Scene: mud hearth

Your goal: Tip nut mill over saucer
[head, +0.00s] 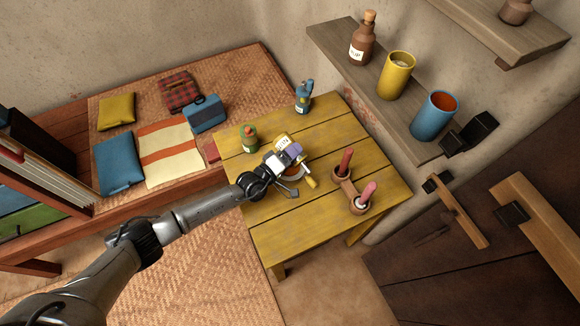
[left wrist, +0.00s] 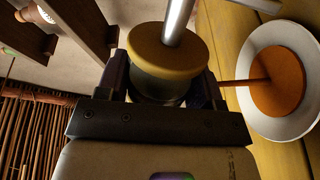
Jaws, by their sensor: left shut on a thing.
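The mill looks tipped well over. The white saucer (left wrist: 252,112) is below it on the table, with a round orange patch inside. A thin orange-brown strand (left wrist: 243,82) spans from the mill side to the saucer. In the head view the gripper and mill mostly hide the saucer. The right gripper is not seen.
The table's front is clear. A wall shelf (head: 335,50) with a bottle and two cups is behind, at right.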

